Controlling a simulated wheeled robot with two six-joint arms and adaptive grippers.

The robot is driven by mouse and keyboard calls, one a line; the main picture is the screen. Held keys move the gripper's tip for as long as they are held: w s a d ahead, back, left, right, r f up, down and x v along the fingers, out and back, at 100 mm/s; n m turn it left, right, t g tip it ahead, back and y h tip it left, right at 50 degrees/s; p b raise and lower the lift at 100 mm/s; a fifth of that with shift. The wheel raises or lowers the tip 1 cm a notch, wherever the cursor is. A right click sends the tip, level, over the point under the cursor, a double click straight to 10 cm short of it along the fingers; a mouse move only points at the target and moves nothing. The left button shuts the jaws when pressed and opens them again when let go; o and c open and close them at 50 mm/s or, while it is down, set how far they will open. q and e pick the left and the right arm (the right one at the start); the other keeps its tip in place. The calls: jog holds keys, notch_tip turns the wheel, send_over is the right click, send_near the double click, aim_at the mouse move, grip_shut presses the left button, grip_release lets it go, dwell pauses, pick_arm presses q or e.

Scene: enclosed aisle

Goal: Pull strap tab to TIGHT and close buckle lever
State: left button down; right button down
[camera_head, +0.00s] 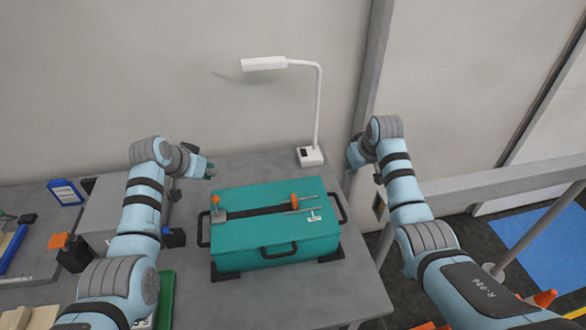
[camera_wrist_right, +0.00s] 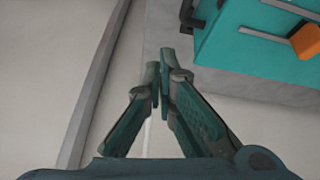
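A teal case (camera_head: 275,245) with black handles sits on the grey table. A dark strap (camera_head: 255,210) runs across its top to an orange tab (camera_head: 294,200), which is between thin metal rails. An orange-tipped lever (camera_head: 215,201) stands at the strap's left end. A small white label (camera_head: 314,216) is near the right rail; its text is unreadable. My left gripper (camera_head: 210,170) is behind the case's back left corner, apart from it, too small to judge. My right gripper (camera_wrist_right: 161,72) has its fingertips together, empty, beside the case. The orange tab also shows in the right wrist view (camera_wrist_right: 307,40).
A white desk lamp (camera_head: 311,155) stands at the table's back right. At left are a blue box (camera_head: 65,192), a black block with an orange top (camera_head: 75,255) and a green item (camera_head: 166,300). A rail (camera_head: 505,182) crosses at right. Table in front of the case is clear.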

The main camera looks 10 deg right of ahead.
jog(key=s+a+r+n+g+y, duration=0.1)
jog(key=a+r+n, duration=0.15)
jog(key=a, duration=0.75)
jog(key=s+a+r+n+y, duration=0.2)
jog(key=a+r, duration=0.1)
jog(key=a, duration=0.7)
jog(key=shift+m, duration=0.25)
jog(key=shift+w+d+f, duration=0.1)
jog(key=shift+d+f, duration=0.1)
jog(key=shift+f, duration=2.55)
jog(key=shift+w+d+f, duration=0.1)
jog(key=shift+d+f, duration=0.05)
jog(key=shift+f, duration=2.6)
jog(key=shift+d, duration=2.85)
pick_arm(q)
jog(key=shift+s+r, duration=0.1)
jog(key=shift+s, duration=0.05)
jog(key=shift+f, duration=2.5)
jog(key=shift+s+d, duration=0.1)
jog(key=shift+s, duration=0.1)
